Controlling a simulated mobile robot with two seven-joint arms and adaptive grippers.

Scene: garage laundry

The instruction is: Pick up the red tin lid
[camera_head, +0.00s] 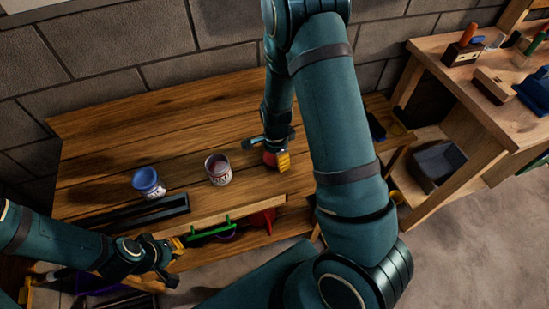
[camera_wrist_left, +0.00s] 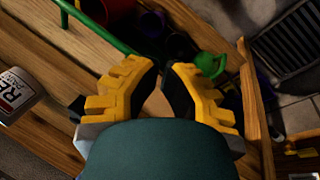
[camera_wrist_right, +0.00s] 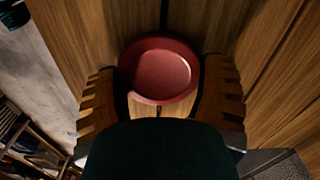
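The red tin lid (camera_wrist_right: 160,72) is a round, dark red disc seen nearly face-on in the right wrist view. It lies between the two fingertips of my right gripper (camera_wrist_right: 160,90), one finger on each side, with little or no gap visible; firm contact is not clear. In the head view only a bit of red (camera_head: 270,159) shows at my right gripper (camera_head: 276,158), over the wooden bench. The rest is hidden by the gripper and arm. My left gripper (camera_head: 170,258) is partly open and empty; the left wrist view shows a gap between its fingertips (camera_wrist_left: 164,68).
A workbench (camera_head: 460,80) stands right.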

